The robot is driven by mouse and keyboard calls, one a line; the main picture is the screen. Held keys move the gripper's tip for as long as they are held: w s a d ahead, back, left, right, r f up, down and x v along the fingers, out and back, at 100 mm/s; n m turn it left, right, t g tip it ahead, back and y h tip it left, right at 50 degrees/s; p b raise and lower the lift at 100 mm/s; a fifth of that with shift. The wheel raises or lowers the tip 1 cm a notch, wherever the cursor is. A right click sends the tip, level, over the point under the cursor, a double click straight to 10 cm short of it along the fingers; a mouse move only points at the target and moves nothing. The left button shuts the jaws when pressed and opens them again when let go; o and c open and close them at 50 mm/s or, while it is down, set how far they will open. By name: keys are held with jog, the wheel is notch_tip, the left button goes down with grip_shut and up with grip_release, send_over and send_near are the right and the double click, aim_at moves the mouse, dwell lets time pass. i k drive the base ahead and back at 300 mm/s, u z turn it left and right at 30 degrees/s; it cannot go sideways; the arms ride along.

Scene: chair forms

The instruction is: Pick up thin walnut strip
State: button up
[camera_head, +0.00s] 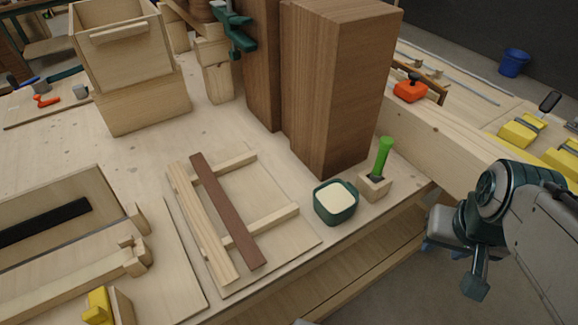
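The thin walnut strip (228,211) is a flat, dark reddish-brown piece. It lies slantwise across two pale crosspieces on a thin light board on the workbench, beside a pale wooden strip (201,222). Nothing covers it. My arm is at the right edge, off the bench's front side. The dark end that seems to be my gripper (475,285) hangs low there, well to the right of the strip and apart from it. Its fingers cannot be made out clearly.
Tall brown wooden blocks (335,90) stand behind the strip. A green tub with cream contents (336,202) and a green-handled tool in a wooden block (380,165) stand to its right. A wooden tray with a black bar (45,222) lies left. Bare benchtop lies behind the strip's board.

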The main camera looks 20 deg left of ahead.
aim_at(252, 255)
jog(key=u, duration=1.2)
jog(key=k, duration=0.4)
jog(key=u, duration=0.5)
jog(key=i, duration=0.5)
jog(key=k, duration=1.65)
jog(key=u, duration=0.35)
jog(key=i, duration=1.75)
jog(key=z, duration=0.15)
